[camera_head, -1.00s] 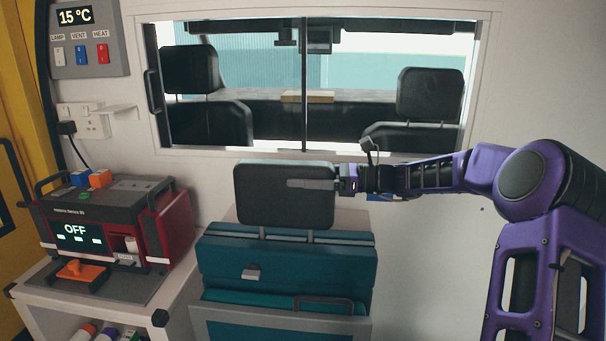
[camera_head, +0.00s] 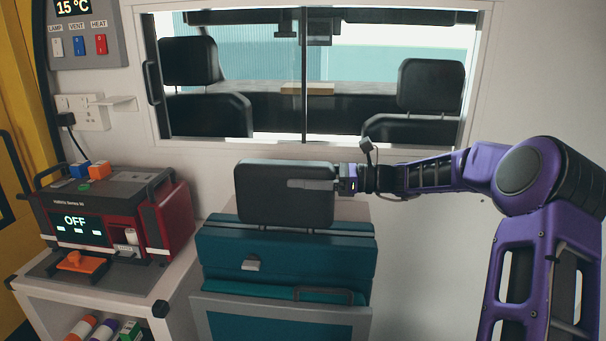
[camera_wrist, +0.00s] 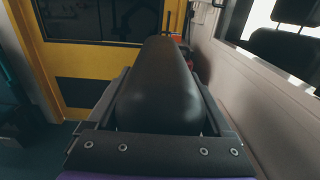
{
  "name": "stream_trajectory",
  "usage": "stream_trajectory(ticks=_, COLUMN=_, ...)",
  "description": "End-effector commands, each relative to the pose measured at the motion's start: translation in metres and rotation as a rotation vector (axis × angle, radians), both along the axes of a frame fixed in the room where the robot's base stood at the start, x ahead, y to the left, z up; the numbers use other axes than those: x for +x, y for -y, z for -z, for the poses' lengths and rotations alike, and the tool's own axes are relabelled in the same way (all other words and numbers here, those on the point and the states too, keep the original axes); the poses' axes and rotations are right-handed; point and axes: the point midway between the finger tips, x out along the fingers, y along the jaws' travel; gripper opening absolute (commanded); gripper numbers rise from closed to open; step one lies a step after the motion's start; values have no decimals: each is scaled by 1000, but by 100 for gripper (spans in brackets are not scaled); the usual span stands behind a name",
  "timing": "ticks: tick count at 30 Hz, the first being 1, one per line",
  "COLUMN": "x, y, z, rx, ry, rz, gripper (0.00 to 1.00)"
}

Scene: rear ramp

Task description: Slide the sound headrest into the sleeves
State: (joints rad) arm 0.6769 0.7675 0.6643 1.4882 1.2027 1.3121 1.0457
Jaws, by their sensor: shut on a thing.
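The black padded headrest (camera_head: 285,193) is upright just above the teal seat back (camera_head: 285,262) in the head view. My gripper (camera_head: 300,184) comes from the right and is shut on the headrest, with one finger lying across its front face. In the wrist view the headrest (camera_wrist: 160,88) lies between the two fingers. Only short bits of the headrest's posts show under its lower edge. The sleeves in the seat top are hidden or too small to make out, so I cannot tell whether the post tips are in them.
A red and black device (camera_head: 115,215) reading OFF stands on a white cabinet (camera_head: 95,300) to the left. Behind is a white wall with a sliding window (camera_head: 305,80); two black seats show through it. The wall to the right of the seat back is clear.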

Motion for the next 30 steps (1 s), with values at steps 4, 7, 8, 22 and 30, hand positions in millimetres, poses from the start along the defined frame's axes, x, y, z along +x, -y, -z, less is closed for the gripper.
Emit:
stream_trajectory(ticks=4, x=0, y=0, z=2, rx=3, ry=2, rz=-1, gripper=0)
stream_trajectory(ticks=7, x=0, y=0, z=5, rx=3, ry=2, rz=-1, gripper=0)
stream_trajectory(ticks=8, x=0, y=0, z=6, rx=3, ry=2, rz=-1, gripper=0)
stream_trajectory(ticks=22, x=0, y=0, z=13, rx=3, ry=3, rz=0, gripper=100)
stream_trajectory(ticks=30, x=0, y=2, z=16, rx=-1, ry=-1, rz=1, gripper=100)
